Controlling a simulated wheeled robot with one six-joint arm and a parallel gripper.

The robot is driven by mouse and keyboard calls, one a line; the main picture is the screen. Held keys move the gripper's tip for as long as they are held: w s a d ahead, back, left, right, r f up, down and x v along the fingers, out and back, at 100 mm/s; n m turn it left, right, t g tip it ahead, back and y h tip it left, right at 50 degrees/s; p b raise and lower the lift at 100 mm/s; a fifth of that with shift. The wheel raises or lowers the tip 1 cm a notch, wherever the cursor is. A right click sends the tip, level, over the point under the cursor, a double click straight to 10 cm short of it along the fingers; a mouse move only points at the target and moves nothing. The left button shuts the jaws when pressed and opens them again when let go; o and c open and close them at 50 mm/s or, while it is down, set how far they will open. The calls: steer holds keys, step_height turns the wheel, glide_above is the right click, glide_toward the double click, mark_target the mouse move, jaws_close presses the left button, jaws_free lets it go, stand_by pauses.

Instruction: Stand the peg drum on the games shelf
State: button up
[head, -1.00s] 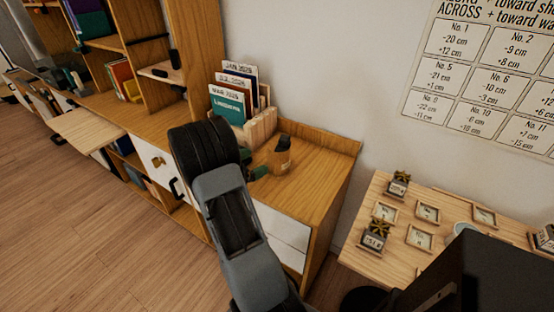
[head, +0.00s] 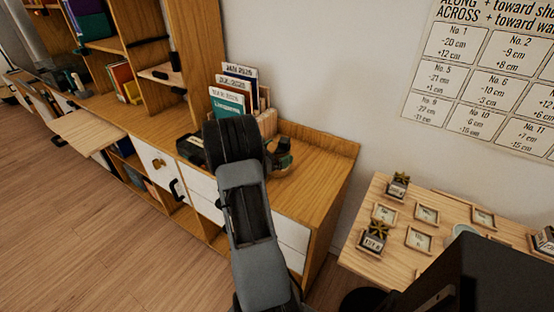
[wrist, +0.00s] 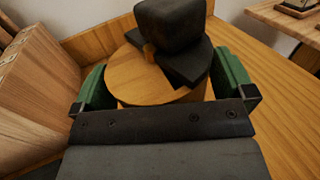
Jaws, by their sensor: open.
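A round wooden drum (wrist: 150,85) with a dark blocky piece on top, seemingly the peg drum, stands on the cabinet top. My gripper (wrist: 165,90) is open, with one green finger on each side of the drum. Whether the fingers touch it I cannot tell. In the head view the drum (head: 284,161) is partly hidden behind my arm and gripper. Which board is the games shelf I cannot tell; a small wooden shelf (head: 162,74) with a dark object sits in the bookcase at upper left.
A wooden file holder (head: 262,108) with upright cards stands behind my gripper. A dark object (head: 190,149) lies left of my wrist on the cabinet top (head: 320,165), whose right part is clear. A pale table (head: 390,265) with small trays stands at right.

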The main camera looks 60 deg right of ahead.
steer(key=shift+c, duration=0.3)
steer(key=c, duration=0.9)
steer(key=shift+c, duration=0.7)
steer(key=shift+r, duration=0.15)
